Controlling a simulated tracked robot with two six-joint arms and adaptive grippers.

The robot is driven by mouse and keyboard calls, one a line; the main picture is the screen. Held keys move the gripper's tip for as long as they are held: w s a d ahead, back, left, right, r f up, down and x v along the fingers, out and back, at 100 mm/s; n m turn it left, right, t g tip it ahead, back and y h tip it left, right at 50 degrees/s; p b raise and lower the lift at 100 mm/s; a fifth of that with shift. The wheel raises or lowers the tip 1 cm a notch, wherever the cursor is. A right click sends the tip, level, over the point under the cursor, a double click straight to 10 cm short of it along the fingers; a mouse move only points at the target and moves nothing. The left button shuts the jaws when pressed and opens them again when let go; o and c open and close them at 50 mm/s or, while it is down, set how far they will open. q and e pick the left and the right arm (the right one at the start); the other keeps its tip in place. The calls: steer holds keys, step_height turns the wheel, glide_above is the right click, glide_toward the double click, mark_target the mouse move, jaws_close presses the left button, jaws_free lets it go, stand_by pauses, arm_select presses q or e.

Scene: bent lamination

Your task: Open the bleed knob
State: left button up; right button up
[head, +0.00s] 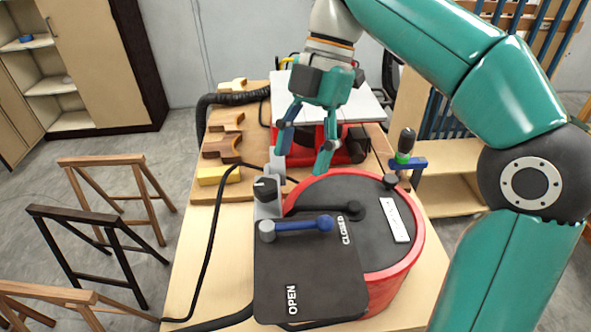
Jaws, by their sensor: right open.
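A small dark knob with a white mark (265,188) sits on a grey fitting at the left of a red round pot (410,255); I take it as the bleed knob, though no label on it can be read. Below it, a blue lever (298,225) lies across a black panel (300,285) marked OPEN at the bottom and CLOSED at the right. The lever's round end points right, near CLOSED. My right gripper (303,160) is open and empty, fingers pointing down, above and a little right of the knob. My left gripper is not in view.
The pot's dark lid (372,212) carries a white strip and a small knob. A red machine with a white top (365,105) stands behind my gripper. Wooden pieces (222,148) and a black cable lie left.

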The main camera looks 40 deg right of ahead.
steer(key=d, duration=0.1)
steer(key=w+d, duration=0.1)
steer(key=d, duration=0.3)
steer(key=shift+w+d, duration=0.1)
steer(key=shift+w, duration=0.15)
